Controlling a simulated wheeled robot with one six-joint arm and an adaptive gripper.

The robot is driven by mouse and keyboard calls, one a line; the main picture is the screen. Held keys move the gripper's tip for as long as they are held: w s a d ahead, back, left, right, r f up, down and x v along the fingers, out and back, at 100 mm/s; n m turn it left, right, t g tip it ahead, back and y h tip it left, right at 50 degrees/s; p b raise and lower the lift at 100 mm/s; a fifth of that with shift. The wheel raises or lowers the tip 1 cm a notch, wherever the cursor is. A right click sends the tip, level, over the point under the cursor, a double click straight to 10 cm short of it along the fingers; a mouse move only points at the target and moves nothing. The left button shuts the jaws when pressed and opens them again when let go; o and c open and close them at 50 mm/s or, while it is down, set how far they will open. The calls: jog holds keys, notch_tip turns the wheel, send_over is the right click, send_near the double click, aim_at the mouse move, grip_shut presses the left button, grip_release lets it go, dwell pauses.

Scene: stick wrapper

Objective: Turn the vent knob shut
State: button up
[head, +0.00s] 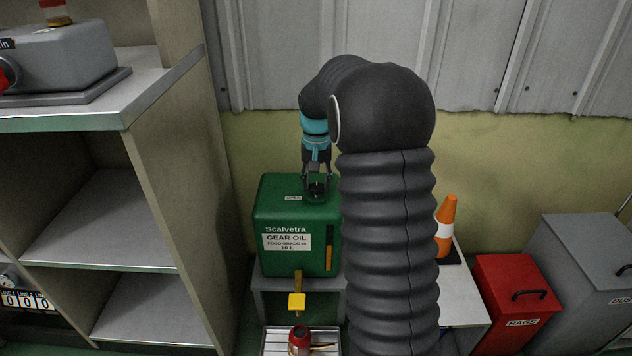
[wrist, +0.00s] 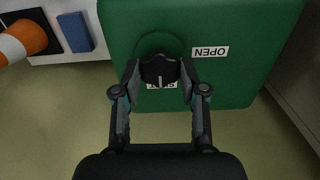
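The vent knob (wrist: 160,72) is a black knob with a white line, on top of the green gear oil can (head: 275,215). In the wrist view the white line points at the SHUT label (wrist: 162,87), which the knob partly covers. The OPEN label (wrist: 210,51) lies to the right, clear of the knob. My gripper (wrist: 160,76) has one finger on each side of the knob, with no clear gap showing. It also shows in the head view (head: 317,188), over the can's top.
Shelves (head: 165,180) stand close on the left. An orange cone (head: 446,222), a red rags bin (head: 515,300) and a grey bin (head: 580,260) are on the right.

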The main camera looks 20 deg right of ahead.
aim_at(316, 185)
jog(key=o, duration=0.4)
notch_tip(316, 185, up, 12)
dwell(0.5)
jog(key=shift+w, duration=0.1)
dwell(0.3)
